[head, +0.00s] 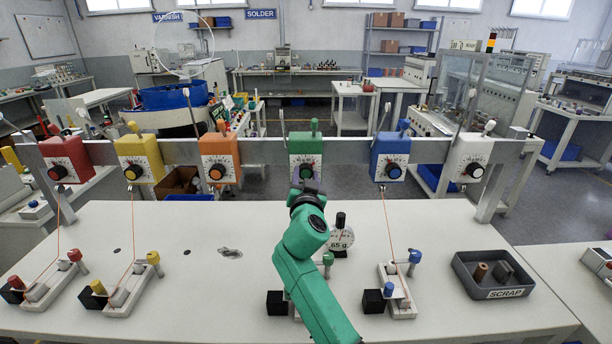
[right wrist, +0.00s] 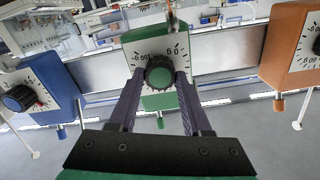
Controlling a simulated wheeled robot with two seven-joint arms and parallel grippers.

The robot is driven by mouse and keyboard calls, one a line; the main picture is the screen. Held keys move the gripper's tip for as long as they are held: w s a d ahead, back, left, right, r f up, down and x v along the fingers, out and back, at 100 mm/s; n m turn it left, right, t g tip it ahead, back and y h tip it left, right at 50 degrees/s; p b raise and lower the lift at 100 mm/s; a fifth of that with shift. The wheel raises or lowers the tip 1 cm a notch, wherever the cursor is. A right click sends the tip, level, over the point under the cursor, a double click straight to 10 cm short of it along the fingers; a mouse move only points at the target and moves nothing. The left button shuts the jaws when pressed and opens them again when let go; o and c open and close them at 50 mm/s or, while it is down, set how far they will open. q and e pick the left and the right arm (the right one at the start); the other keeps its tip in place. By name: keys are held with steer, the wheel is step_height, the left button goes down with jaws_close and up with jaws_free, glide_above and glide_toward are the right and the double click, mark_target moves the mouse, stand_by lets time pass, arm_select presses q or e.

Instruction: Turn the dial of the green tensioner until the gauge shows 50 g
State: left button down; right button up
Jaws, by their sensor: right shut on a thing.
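The green tensioner (head: 306,146) hangs on the metal rail in the middle of the row. Its dark dial (right wrist: 160,74) has a number scale around it and faces me. My right gripper (head: 307,183) reaches up to the dial; in the right wrist view its two fingers are shut on the dial from both sides. The round white gauge (head: 341,238) stands on the table just right of my right arm and reads 65 g, with its left edge close to the arm. My arm hides part of the fixture below the green tensioner. My left gripper is not in view.
Red (head: 67,158), yellow (head: 140,157), orange (head: 219,157), blue (head: 390,156) and white (head: 470,157) tensioners share the rail (head: 266,152). Several small fixtures stand on the table (head: 190,300). A dark scrap tray (head: 470,280) sits at the right. The table's left middle is mostly clear.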

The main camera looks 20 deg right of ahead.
jaws_close()
steer(key=shift+n, duration=0.3)
steer(key=shift+n+b, duration=0.6)
steer(key=shift+n, duration=0.2)
steer(key=shift+n+b, duration=0.3)
steer(key=shift+n, duration=0.8)
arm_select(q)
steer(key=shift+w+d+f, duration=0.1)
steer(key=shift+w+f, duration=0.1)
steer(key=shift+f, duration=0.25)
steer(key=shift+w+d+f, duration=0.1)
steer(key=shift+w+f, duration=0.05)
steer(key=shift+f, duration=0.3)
arm_select(e)
steer(key=shift+r+n, duration=0.1)
steer(key=shift+n, duration=1.6)
